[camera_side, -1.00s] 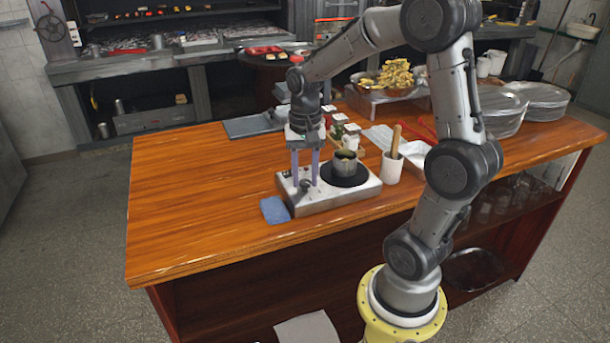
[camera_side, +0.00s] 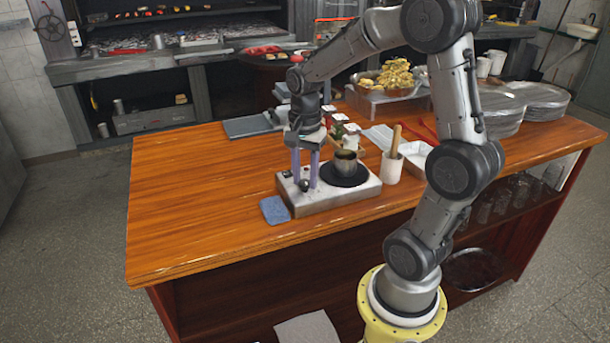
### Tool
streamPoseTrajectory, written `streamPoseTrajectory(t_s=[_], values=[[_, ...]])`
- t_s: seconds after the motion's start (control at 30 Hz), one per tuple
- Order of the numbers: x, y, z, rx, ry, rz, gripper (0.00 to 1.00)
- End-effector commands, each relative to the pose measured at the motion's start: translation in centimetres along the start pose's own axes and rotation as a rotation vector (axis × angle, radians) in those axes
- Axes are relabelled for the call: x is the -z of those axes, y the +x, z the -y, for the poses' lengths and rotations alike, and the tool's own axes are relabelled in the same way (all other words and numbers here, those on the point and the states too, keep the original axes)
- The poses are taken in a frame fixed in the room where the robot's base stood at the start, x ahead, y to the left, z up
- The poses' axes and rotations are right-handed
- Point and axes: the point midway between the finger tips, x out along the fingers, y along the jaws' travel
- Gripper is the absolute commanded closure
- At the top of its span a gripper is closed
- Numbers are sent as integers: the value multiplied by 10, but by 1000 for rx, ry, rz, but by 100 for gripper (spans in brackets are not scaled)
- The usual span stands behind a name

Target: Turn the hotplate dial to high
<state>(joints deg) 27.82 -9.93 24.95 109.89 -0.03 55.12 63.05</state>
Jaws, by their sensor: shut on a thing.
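The hotplate (camera_side: 350,202) is a pale metal box on the wooden counter, with a round black plate (camera_side: 357,178) on its right part. A small dark metal pot (camera_side: 345,163) stands on the black plate. The dial (camera_side: 304,186) is a small dark knob on the left part of the hotplate's top. My gripper (camera_side: 305,184) points straight down there, its two purple-grey fingers on either side of the dial and shut on it. The dial's markings and pointer are too small to read.
A blue cloth (camera_side: 274,210) lies left of the hotplate. A white cup (camera_side: 391,168) with a wooden-handled tool stands close on its right. Small containers and a white tray (camera_side: 415,155) are behind. The counter's left part (camera_side: 190,205) is clear.

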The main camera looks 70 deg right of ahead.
Motion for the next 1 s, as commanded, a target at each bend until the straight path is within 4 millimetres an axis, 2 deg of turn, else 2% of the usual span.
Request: streamPoseTrajectory(t_s=[0.27, 0.3, 0.43, 0.47, 0.77, 0.87, 1.0], values=[[0, -2, 1, 6, 2, -2, 100], [0, -2, 1, 6, 2, -2, 60], [0, -2, 1, 4, 1, -2, 36], [0, -2, 1, 4, 1, -1, 34], [0, -2, 0, 2, 0, -1, 34], [0, -8, 1, 3, 0, -1, 34], [1, -30, 1, 6, 0, -3, 34]])
